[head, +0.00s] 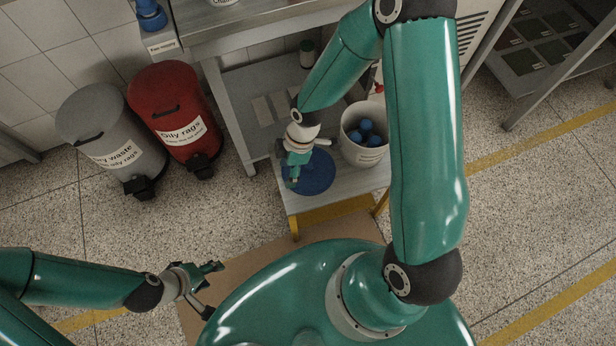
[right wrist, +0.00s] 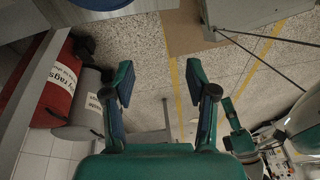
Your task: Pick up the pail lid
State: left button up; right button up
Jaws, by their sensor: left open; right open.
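The pail lid is a flat blue disc (head: 318,176) lying on a low grey bench in the head view, left of the pail. My right gripper (head: 289,176) is at the lid's left side and covers part of it; I cannot tell whether it touches. In the right wrist view its two fingers (right wrist: 160,80) are spread, with nothing between them but floor behind. A blue edge, probably the lid, shows at the top left of that view (right wrist: 98,4). My left gripper (head: 214,289) is open and empty, low at the left above the floor.
A white pail (head: 364,156) with several blue things inside stands right of the lid. A grey bin (head: 110,135) and a red bin (head: 172,105) stand left of the bench. A metal table (head: 255,30) stands behind. Cardboard (head: 255,262) lies on the floor.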

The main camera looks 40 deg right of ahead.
aim_at(310, 165)
jog(key=w+d+n+h+b, duration=0.35)
jog(key=d+n+b, duration=0.25)
jog(key=d+n, duration=0.45)
jog(key=f+b, duration=0.1)
jog(key=f, duration=0.2)
jog(key=f+b, duration=0.1)
jog(key=f, duration=0.3)
jog(key=f+b, duration=0.1)
jog(key=f, duration=0.2)
jog(key=shift+w+a+f, duration=0.25)
jog(key=shift+w+a, duration=0.1)
jog(key=shift+w, duration=0.05)
jog(key=shift+a+f+b, duration=0.15)
jog(key=shift+f+b, duration=0.5)
jog(key=shift+f, duration=0.65)
jog(key=shift+a+f+b, duration=0.1)
jog(key=shift+f+b, duration=0.5)
jog(key=shift+f, duration=0.7)
pick_arm(q)
notch_tip(310, 165, down, 14)
jog(key=shift+r, duration=0.15)
pick_arm(e)
jog(key=shift+c, duration=0.2)
grip_shut()
